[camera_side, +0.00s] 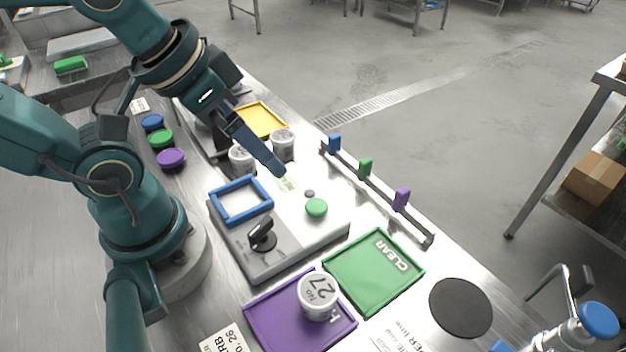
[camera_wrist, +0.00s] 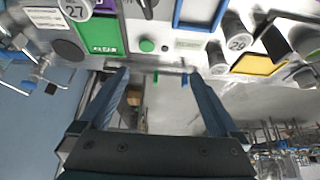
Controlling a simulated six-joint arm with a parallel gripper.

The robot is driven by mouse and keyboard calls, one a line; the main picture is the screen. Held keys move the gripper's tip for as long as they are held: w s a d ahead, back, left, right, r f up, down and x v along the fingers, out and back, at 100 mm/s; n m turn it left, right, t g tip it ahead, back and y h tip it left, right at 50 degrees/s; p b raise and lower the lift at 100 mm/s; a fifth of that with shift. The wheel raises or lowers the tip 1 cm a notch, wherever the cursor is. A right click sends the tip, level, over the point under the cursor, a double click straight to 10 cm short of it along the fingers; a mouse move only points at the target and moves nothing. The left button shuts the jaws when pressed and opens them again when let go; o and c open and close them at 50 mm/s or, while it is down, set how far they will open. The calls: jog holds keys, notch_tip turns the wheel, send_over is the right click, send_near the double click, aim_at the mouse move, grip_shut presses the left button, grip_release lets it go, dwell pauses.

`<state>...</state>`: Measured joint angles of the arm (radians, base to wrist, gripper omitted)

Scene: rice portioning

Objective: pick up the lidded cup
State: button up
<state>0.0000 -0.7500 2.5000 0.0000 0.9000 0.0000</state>
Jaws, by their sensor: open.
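Three white cups with grey number tops show. The cup marked 27 (camera_side: 318,294) stands upright on the purple tray (camera_side: 262,313); it is also at the top left of the wrist view (camera_wrist: 75,9). Another cup (camera_side: 240,158) and a third cup (camera_side: 284,142) stand on either side of my gripper's visible finger in the side view. In the wrist view, a cup marked 28 (camera_wrist: 238,40) and its neighbour (camera_wrist: 216,58) are right of centre. My gripper (camera_wrist: 156,74) is open, with nothing between its fingers. I cannot tell which cup is meant.
A grey scale unit (camera_side: 280,258) carries a blue frame (camera_side: 268,207) and a green button (camera_side: 316,207). A green tray (camera_side: 350,285), a yellow tray (camera_side: 262,107) and a rail with coloured clips (camera_side: 385,197) lie around it. Blue, green and purple lids (camera_side: 170,158) sit near my base.

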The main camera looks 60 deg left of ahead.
aim_at(243, 160)
jog(key=a+f+m+g+y, duration=0.1)
jog(key=a+f+m+y, duration=0.1)
jog(key=m+y, duration=0.1)
jog(key=s+a+f+m+g+y, duration=0.1)
jog(key=a+f+m+g+y, duration=0.1)
jog(key=m, duration=0.3)
jog(key=s+a+f+m+g+y, duration=0.1)
jog(key=a+f+m+g+y, duration=0.1)
jog(key=m, duration=0.3)
jog(key=shift+s+a+f+y, duration=0.25)
jog(key=shift+f+y, duration=0.1)
jog(key=shift+y, duration=0.55)
jog(key=m+y, duration=0.1)
jog(key=m, duration=0.1)
jog(key=w+f+m+t+y, duration=0.1)
jog(key=m, duration=0.1)
jog(key=shift+w+d, duration=0.15)
jog(key=shift+w, duration=0.05)
jog(key=m+t, duration=0.1)
jog(key=d+f+m+t+y, duration=0.1)
jog(key=m, duration=0.1)
jog(key=shift+w, duration=0.35)
jog(key=shift+s+d+f+m+t+y, duration=0.1)
jog(key=shift+d+f+m+t+y, duration=0.1)
jog(key=shift+f+m+t, duration=0.3)
jog(key=shift+s+d+f+m+t+y, duration=0.1)
jog(key=shift+d+m+t+y, duration=0.1)
jog(key=shift+m, duration=0.5)
jog(key=x, duration=1.2)
